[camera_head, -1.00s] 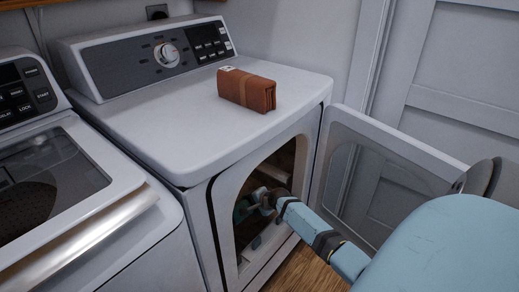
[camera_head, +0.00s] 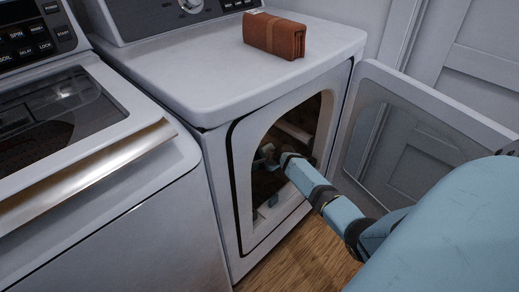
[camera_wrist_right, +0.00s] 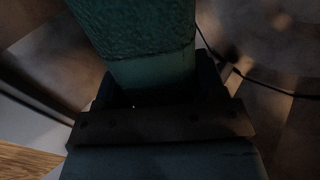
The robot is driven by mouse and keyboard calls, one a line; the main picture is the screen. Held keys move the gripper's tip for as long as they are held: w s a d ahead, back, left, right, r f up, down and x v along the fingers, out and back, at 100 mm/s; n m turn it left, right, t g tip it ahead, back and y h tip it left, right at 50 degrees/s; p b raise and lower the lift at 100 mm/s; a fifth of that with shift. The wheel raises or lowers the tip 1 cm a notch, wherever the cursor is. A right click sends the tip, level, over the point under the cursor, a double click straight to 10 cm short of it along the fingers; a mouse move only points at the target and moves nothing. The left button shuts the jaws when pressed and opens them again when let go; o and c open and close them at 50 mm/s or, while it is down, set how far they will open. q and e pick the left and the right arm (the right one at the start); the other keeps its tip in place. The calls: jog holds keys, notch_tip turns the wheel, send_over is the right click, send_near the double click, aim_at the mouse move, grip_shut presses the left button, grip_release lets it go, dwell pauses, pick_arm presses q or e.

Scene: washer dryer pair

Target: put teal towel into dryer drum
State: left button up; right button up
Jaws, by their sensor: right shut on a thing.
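The teal towel (camera_wrist_right: 140,40) fills the upper middle of the right wrist view, pinched at its lower end by my right gripper (camera_wrist_right: 150,98). In the head view my right arm reaches through the open dryer doorway, and my right gripper (camera_head: 268,156) is inside the dark opening. I cannot make out the towel clearly in the head view. The dryer (camera_head: 218,92) has its front door (camera_head: 445,112) swung open to the right. The drum interior (camera_head: 300,120) is dark and partly hidden by my arm. My left gripper is not in view.
A brown folded pouch (camera_head: 274,35) lies on top of the dryer. A washer (camera_head: 130,230) stands close on the left. The door panel is near my right arm, on its right side. A strip of wooden floor (camera_head: 310,255) shows below.

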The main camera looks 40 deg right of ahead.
jog(key=o, duration=1.2)
jog(key=shift+c, duration=0.2)
pick_arm(q)
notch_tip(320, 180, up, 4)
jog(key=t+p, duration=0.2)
jog(key=p, duration=0.1)
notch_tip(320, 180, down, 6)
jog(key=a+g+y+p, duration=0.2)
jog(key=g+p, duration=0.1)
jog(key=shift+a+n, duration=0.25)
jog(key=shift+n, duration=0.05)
pick_arm(e)
jog(key=v, duration=1.4)
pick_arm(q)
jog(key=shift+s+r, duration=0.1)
pick_arm(e)
jog(key=shift+w+d, duration=0.1)
